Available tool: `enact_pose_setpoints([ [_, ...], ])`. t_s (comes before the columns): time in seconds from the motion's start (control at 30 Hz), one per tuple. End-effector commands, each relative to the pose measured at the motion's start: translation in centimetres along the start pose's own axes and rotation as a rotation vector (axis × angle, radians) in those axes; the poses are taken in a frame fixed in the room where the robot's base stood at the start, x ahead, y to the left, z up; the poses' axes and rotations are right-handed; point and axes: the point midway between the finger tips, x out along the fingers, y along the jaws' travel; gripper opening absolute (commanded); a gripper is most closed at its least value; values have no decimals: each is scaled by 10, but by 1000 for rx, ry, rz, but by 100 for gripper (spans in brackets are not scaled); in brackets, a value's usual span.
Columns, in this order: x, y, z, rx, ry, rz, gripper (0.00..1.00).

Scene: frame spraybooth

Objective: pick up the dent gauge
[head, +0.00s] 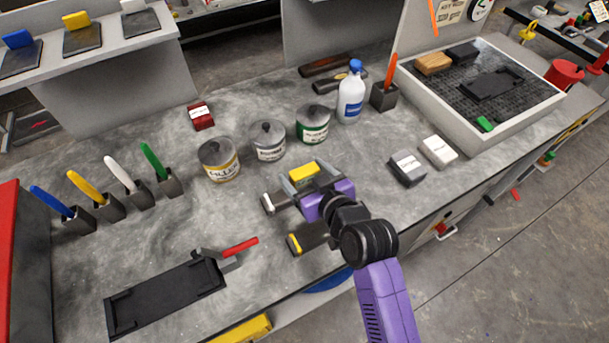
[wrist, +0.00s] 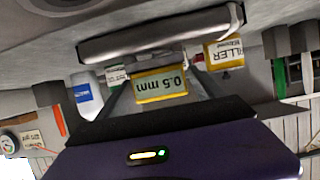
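The dent gauge, a small yellow block (head: 303,172), is at the tips of my gripper (head: 306,178) over the bench's front middle. In the wrist view its face (wrist: 161,86) reads "0.5 mm" upside down. My gripper's two grey fingers (wrist: 160,80) flank the gauge and appear to meet its sides, so it looks shut on it. Part of the gauge is hidden behind the fingers and label. Whether its underside touches the bench cannot be told.
A white-ended dark bar (head: 267,204) and a yellow-ended one (head: 294,244) lie close by my gripper. Cans, including the filler can (head: 219,160), stand behind. A black tray (head: 160,299) lies at left. Two small boxes (head: 438,151) (head: 407,169) sit at right.

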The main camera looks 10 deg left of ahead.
Motion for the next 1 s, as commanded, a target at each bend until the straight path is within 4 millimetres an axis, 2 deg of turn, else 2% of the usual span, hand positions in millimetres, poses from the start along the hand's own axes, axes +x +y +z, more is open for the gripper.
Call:
enact_pose_setpoints([
  [0.03,0,0,0,0,0,0,66],
  [0.3,0,0,0,0,0,0,13],
  [0.33,0,0,-1,0,1,0,13],
  [0.37,0,0,-1,0,1,0,6],
  [0.57,-1,0,-2,0,2,0,6],
  [0.77,-5,0,-14,0,5,-1,6],
  [0.87,-11,0,-27,-2,6,0,6],
  [1.0,-22,0,-56,-2,9,1,6],
])
